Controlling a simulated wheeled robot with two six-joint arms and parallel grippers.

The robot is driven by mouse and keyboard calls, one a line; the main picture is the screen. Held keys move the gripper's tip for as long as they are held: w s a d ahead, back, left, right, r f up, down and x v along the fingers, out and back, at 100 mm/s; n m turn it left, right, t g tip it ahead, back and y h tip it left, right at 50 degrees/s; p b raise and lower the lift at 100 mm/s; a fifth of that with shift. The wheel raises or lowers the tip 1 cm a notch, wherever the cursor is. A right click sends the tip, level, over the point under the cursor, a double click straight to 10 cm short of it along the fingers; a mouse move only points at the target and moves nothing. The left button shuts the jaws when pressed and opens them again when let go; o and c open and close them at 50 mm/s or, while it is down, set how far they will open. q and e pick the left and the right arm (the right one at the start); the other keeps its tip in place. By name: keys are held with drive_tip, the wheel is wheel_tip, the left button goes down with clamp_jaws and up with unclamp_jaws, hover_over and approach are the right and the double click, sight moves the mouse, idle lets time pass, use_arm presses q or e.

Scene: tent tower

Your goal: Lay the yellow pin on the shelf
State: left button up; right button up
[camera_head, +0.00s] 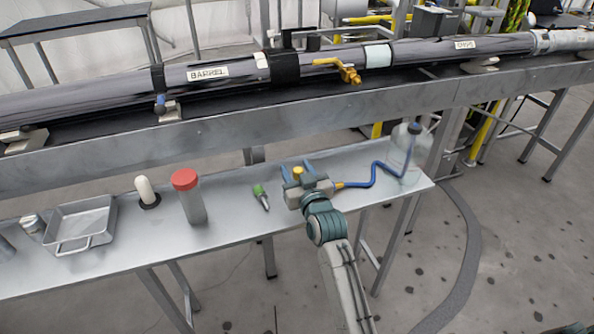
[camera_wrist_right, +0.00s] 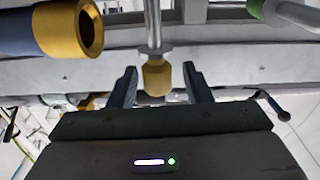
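The yellow pin (camera_head: 298,171) shows as a small yellow head at my right gripper, over the shelf. In the right wrist view the yellow head (camera_wrist_right: 157,78) sits on a metal shaft, between my right gripper's two fingers (camera_wrist_right: 160,87). A gap shows on both sides of the head, so the fingers look open around it. My right gripper (camera_head: 297,168) also shows in the head view, above the grey metal shelf (camera_head: 150,245). Whether the pin touches the shelf is hidden. My left gripper is not in view.
A blue hose (camera_head: 373,172) with a yellow end and a clear jug (camera_head: 408,155) lie right of my gripper. A green-capped tube (camera_head: 261,196), a red-capped jar (camera_head: 190,195), a white-topped piece (camera_head: 146,192) and a metal tray (camera_head: 82,225) are left. The long barrel (camera_head: 330,75) runs behind.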

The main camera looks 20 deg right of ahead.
drive_tip(key=shift+s+r, duration=0.1)
drive_tip(key=s, duration=1.2)
drive_tip(key=s+d+f+g, duration=0.3)
drive_tip(key=s+f+g, duration=0.3)
drive_tip(key=s, duration=0.7)
drive_tip(key=s+d+f+g, duration=0.3)
drive_tip(key=s+f+g, duration=0.4)
drive_tip(key=s+f, duration=0.4)
drive_tip(key=shift+s+d+h, duration=0.3)
drive_tip(key=shift+s+h, duration=0.1)
drive_tip(key=shift+s, duration=0.75)
